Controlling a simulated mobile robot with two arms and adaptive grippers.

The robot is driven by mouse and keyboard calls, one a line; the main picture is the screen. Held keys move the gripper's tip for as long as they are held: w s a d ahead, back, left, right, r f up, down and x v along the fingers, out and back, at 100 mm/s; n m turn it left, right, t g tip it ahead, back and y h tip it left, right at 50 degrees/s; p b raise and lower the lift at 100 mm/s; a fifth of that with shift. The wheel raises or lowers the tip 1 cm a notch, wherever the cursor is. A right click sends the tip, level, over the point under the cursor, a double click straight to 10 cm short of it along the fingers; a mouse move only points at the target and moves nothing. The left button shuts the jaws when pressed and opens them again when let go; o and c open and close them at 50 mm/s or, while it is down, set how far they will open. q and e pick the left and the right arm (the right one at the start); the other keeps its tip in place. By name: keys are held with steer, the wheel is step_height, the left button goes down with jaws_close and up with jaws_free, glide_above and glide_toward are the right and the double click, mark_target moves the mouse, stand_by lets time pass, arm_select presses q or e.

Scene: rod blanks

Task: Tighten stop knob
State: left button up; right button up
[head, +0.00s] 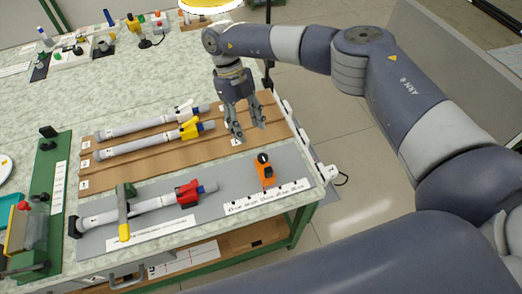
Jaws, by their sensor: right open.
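An orange stop (266,172) with a black knob (263,158) on top stands on the grey strip near the table's right end, behind a white printed scale (266,197). My right gripper (249,137) is open and empty, pointing down. In the picture it is just above and left of the knob, apart from it; its exact height cannot be told. A rod with a red collar (188,192) lies on the same strip to the left, under a green and yellow clamp (124,210). My left gripper is not in view.
Two more rods, one with a yellow collar (190,129), lie on a brown grooved board (170,150) behind. A green rail (47,200) stands at the left. A white edge rail (302,135) with a cable borders the table's right side.

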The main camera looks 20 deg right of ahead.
mark_target(262, 156)
steer(key=p+x, duration=0.1)
steer(key=x, duration=0.2)
steer(key=d+p+x, duration=0.1)
steer(key=x, duration=0.2)
steer(key=p+x, duration=0.1)
steer(key=x, duration=0.2)
steer(key=shift+d+f+p, duration=0.15)
steer(key=shift+d+p, duration=0.1)
steer(key=shift+p, duration=0.05)
steer(key=shift+s+f, duration=0.15)
steer(key=shift+f, duration=0.25)
steer(key=c, duration=1.1)
